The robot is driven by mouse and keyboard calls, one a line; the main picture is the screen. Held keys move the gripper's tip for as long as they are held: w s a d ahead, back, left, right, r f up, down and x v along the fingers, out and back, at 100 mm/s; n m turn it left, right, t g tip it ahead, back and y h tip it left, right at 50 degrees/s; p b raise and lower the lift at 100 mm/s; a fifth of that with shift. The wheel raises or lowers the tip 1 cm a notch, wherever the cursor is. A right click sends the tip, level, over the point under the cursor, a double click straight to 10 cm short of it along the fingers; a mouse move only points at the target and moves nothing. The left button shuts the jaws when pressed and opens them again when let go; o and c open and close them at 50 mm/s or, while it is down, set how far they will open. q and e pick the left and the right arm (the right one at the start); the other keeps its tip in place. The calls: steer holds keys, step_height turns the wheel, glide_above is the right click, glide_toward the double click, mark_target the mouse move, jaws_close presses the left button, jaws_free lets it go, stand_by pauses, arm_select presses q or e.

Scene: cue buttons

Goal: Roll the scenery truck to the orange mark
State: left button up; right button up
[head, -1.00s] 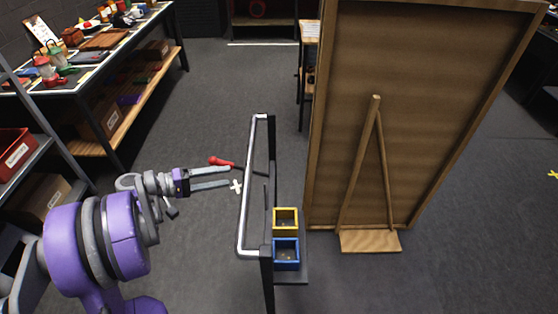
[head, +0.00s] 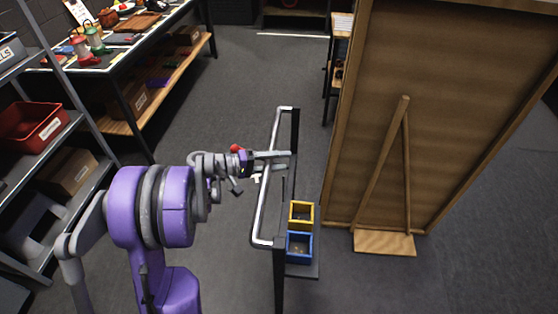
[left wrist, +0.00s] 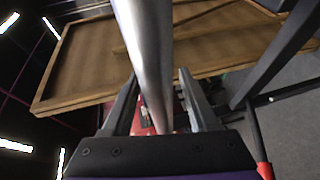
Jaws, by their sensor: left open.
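The scenery truck has a silver push bar (head: 264,205) on a dark frame and a tall brown scenery flat (head: 375,110) with a wooden brace. My left gripper (head: 286,160) is open at the bar's far half. In the left wrist view the silver bar (left wrist: 150,45) runs between the two open fingers (left wrist: 156,85), with no clear grip on it. A red-knobbed lever (head: 236,148) is beside the gripper, partly hidden by it. No orange mark shows now. My right gripper is out of view.
A yellow bin (head: 301,204) and a blue bin (head: 299,235) sit on the truck beside the bar. Shelving with a red bin (head: 55,134) and a prop table stand at left. Grey floor is open at right.

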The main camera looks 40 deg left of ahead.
arm_select(q)
jaws_close()
stand_by(0.3)
stand_by(1.2)
